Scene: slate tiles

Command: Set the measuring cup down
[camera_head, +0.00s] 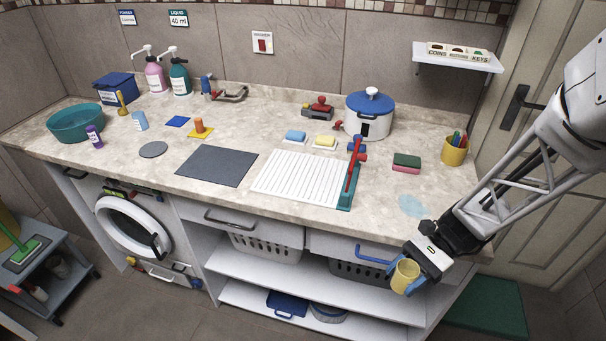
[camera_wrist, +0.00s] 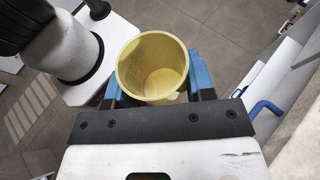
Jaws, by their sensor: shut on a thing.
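The measuring cup (camera_head: 405,275) is a yellow cup. My gripper (camera_head: 406,281) is shut on it, with blue fingers on either side. It is held in front of the counter's front edge, below the countertop and near the right end of the open shelves. In the wrist view the measuring cup (camera_wrist: 153,68) shows its open mouth to the camera and looks empty, between the blue fingers of my gripper (camera_wrist: 155,80). The cup touches no shelf or counter that I can see.
The speckled countertop (camera_head: 385,205) has free room around a pale blue wet patch (camera_head: 413,206). A white ribbed drainboard (camera_head: 300,178), a green and pink sponge (camera_head: 406,163) and a yellow pen cup (camera_head: 455,150) stand nearby. A blue handle (camera_head: 372,256) juts out beside my gripper.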

